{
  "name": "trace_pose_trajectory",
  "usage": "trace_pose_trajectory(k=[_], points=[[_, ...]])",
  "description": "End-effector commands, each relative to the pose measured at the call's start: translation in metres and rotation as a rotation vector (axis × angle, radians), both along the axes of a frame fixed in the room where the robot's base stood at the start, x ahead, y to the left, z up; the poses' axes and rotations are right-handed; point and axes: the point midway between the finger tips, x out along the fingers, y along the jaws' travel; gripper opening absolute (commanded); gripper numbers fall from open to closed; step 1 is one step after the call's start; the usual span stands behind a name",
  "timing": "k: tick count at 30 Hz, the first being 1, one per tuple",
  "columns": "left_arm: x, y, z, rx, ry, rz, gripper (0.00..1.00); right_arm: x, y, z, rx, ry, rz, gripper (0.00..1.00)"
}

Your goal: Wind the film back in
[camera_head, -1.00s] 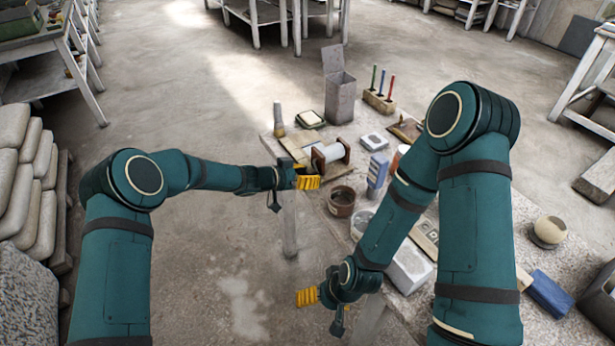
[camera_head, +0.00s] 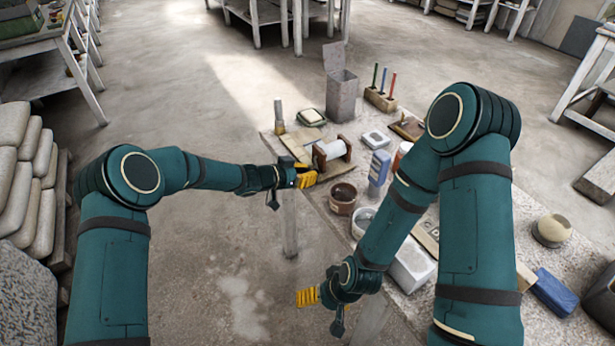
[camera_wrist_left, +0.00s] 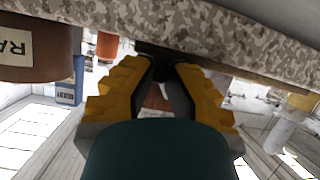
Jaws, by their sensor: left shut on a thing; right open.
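The film winder stands near the table's left edge in the head view: a pale roll of film (camera_head: 331,150) between brown wooden end pieces (camera_head: 346,146). My left gripper (camera_head: 307,177) is just in front of the winder's left end. In the left wrist view its yellow fingers (camera_wrist_left: 168,80) are closed on a small dark handle (camera_wrist_left: 172,72), mostly hidden between them. How far the film is wound cannot be told. My right gripper (camera_head: 308,297) is open and empty, low in front of the table edge.
A brown pot (camera_head: 342,199) stands close to my left gripper; its label shows in the left wrist view. A blue box (camera_head: 378,170), a grey bin (camera_head: 341,97) and a rack of coloured rods (camera_head: 380,99) are nearby. Floor left of the table is clear.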

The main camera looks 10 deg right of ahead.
Motion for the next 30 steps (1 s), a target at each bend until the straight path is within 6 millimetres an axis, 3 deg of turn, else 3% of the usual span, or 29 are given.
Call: trace_pose_trajectory(k=[6,17,18,21,30], points=[[0.0035,-0.002,0.0018,0.027,-0.101,-0.001,0.0,0.0019,-0.0003,-0.01,-0.001,-0.005,-0.001,0.87],[0.0038,-0.0027,0.0032,0.032,-0.119,-0.003,0.0,0.0022,-0.0004,-0.0098,-0.001,-0.006,-0.001,0.87],[0.0037,-0.0028,0.0034,0.032,-0.119,-0.003,0.21,0.0022,-0.0004,-0.0098,-0.001,-0.006,-0.001,0.87],[0.0037,-0.0021,0.0026,0.034,-0.119,-0.003,0.51,0.0021,-0.0003,-0.0098,-0.001,-0.005,-0.001,0.87],[0.0032,0.0001,0.0002,0.039,-0.115,-0.001,0.51,0.002,-0.0003,-0.0099,-0.001,-0.005,-0.001,0.87]])
